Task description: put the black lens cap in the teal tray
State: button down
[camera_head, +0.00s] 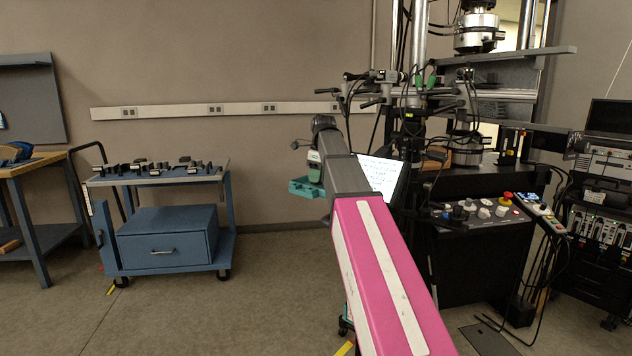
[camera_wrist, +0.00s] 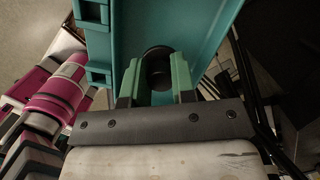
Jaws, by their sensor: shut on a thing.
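The teal tray (camera_head: 303,188) shows in the head view beside the far end of my arm, partly hidden by it. In the wrist view the teal tray (camera_wrist: 115,35) fills the upper middle, with its wall on the left. My gripper (camera_wrist: 157,72) has green fingers and is shut on the black lens cap (camera_wrist: 158,66), a dark round disc between the fingertips. The cap and fingers overlap the tray in this view; I cannot tell whether the cap touches it. In the head view the cap cannot be made out.
A testing machine (camera_head: 465,130) with cables and a control panel (camera_head: 480,212) stands to the right. A tilted white screen (camera_head: 378,177) is just right of my arm. A blue cart (camera_head: 165,240) with several dark parts stands left. Floor between cart and arm is clear.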

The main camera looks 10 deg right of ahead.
jog(key=shift+f, duration=0.9)
jog(key=c, duration=0.9)
grip_release()
jog(key=shift+f, duration=0.1)
jog(key=shift+c, duration=0.2)
notch_tip(320, 180, up, 12)
jog(key=d, duration=0.1)
jog(key=shift+s+d, duration=0.3)
jog(key=shift+s, duration=0.15)
